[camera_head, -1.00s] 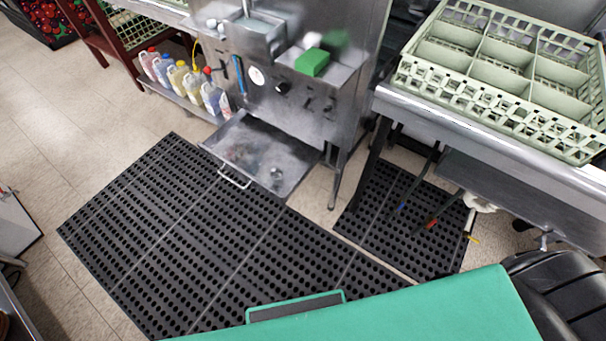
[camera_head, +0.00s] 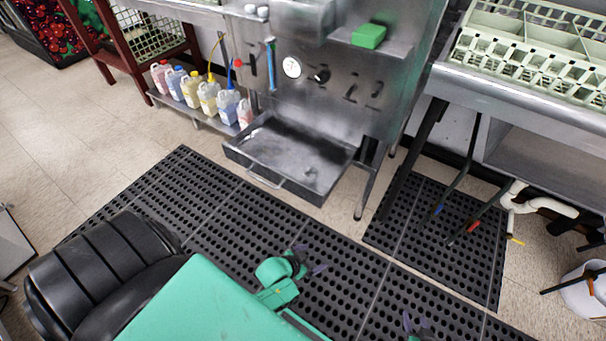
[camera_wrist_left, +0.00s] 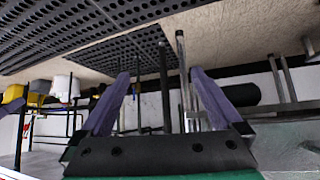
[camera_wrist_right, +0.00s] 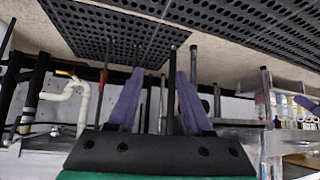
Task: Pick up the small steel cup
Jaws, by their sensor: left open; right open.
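I cannot make out a small steel cup in any view now. My left gripper (camera_head: 312,262) has purple fingers and hangs over the black floor mat, in front of the steel drawer. Its fingers stand apart with nothing between them in the left wrist view (camera_wrist_left: 158,80). My right gripper (camera_head: 415,325) shows only partly at the bottom edge of the head view. In the right wrist view (camera_wrist_right: 160,80) its fingers are apart and empty.
A steel drawer (camera_head: 262,176) stands pulled out low under the steel machine. A green block (camera_head: 369,36) lies on a ledge above it. Several jugs (camera_head: 208,96) stand on a low shelf at left. A pale rack (camera_head: 520,66) sits on the right counter. Black mats (camera_head: 215,205) cover clear floor.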

